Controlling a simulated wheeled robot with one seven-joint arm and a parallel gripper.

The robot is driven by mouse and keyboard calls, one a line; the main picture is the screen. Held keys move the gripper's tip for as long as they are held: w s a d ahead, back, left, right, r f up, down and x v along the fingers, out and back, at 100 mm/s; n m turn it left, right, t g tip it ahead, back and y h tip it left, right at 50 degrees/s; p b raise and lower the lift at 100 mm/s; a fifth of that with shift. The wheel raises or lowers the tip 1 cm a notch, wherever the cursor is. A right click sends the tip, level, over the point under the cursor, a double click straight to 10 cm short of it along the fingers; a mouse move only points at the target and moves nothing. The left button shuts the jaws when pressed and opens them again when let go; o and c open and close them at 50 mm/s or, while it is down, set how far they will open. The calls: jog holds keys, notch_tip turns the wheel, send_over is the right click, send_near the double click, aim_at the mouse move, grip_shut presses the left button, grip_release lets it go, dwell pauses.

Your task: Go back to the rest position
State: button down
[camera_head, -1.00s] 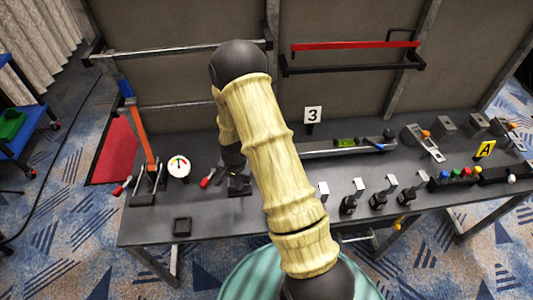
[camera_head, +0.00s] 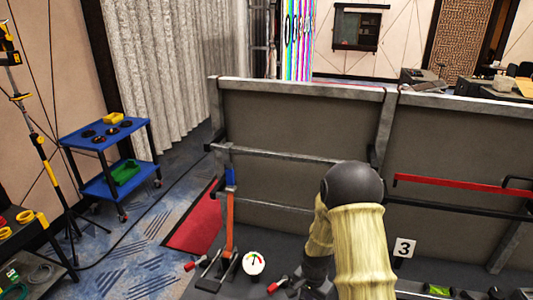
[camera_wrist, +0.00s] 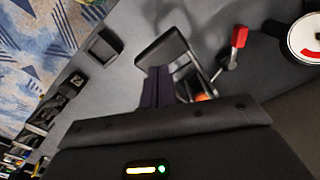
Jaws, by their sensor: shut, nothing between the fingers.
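My gripper (camera_wrist: 157,85) shows in the wrist view as dark fingers close together with nothing between them. It is over the grey table top (camera_wrist: 135,25), in front of a black bracket-like lever device (camera_wrist: 168,50). Whether it touches the device I cannot tell. In the head view my arm, in a pale yellow cover, stands at the lower right, and the gripper itself is hidden behind it or out of frame.
A red-handled lever (camera_wrist: 239,37) and a round dial (camera_head: 253,263) are close by on the table. An orange upright lever (camera_head: 229,225) stands at its left. The grey panel wall (camera_head: 300,130) rises behind. A blue cart (camera_head: 75,140) stands on the floor at left.

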jog(key=s+r+n+t, duration=0.1)
jog(key=s+r+n, duration=0.3)
jog(key=s+r, duration=0.3)
jog(key=s+r+n+t, duration=0.1)
jog(key=s+r+n, duration=0.3)
jog(key=r, duration=0.9)
jog(key=s, duration=0.3)
jog(key=shift+r+n, duration=0.4)
jog(key=shift+w, duration=0.15)
jog(key=w+f+m+g+p, duration=0.1)
jog(key=w+f+m+p, duration=0.1)
jog(key=w+f+p, duration=0.6)
jog(key=w+f+m+g+p, duration=0.1)
jog(key=w+f, duration=0.5)
jog(key=f, duration=0.3)
jog(key=shift+m, duration=0.3)
jog(key=shift+f, duration=0.2)
